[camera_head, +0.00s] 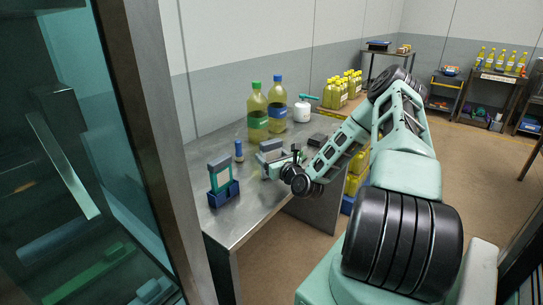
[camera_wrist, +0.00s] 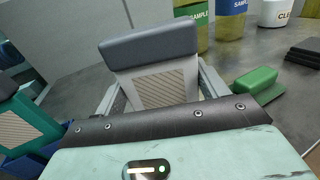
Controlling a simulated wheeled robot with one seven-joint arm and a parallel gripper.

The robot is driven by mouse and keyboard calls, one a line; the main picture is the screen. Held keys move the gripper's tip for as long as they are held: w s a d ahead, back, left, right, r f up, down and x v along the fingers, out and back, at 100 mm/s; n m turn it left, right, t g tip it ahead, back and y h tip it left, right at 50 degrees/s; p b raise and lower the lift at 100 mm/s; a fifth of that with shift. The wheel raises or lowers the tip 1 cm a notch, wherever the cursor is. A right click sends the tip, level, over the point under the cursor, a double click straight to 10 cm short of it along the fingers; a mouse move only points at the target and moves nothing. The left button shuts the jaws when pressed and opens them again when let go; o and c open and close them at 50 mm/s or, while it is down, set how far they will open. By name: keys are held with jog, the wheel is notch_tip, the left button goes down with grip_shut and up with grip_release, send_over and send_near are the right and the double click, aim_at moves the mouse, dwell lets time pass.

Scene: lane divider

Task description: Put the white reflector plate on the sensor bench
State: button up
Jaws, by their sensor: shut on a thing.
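The white reflector plate (camera_wrist: 158,85) has a dark grey top bar and a tan hatched panel. It is upright between the fingers of my gripper (camera_wrist: 155,98), which is shut on it. In the head view the plate's grey top (camera_head: 272,145) shows at my gripper (camera_head: 270,159), over the steel bench (camera_head: 262,192). Its lower edge is hidden, so I cannot tell whether it touches the bench. A teal plate (camera_head: 220,174) with a grey top stands in a blue base (camera_head: 224,194) near the bench's front end. I cannot tell whether this bench is the sensor bench.
Two large sample bottles (camera_head: 257,112) (camera_head: 278,104), a white tub (camera_head: 302,111) and a dark block (camera_head: 318,140) stand behind my gripper. A small blue bottle (camera_head: 239,151) is left of it. A green block (camera_wrist: 256,84) lies close on the right. A glass door (camera_head: 75,170) stands at far left.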

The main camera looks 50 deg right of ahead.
jog(key=shift+f, duration=0.15)
jog(key=o, duration=1.1)
jog(key=shift+c, duration=0.2)
jog(key=shift+r, duration=0.25)
jog(key=shift+s+f, duration=0.1)
jog(key=shift+s, duration=0.25)
jog(key=b+v, duration=0.3)
jog(key=v, duration=0.8)
jog(key=shift+s, duration=0.15)
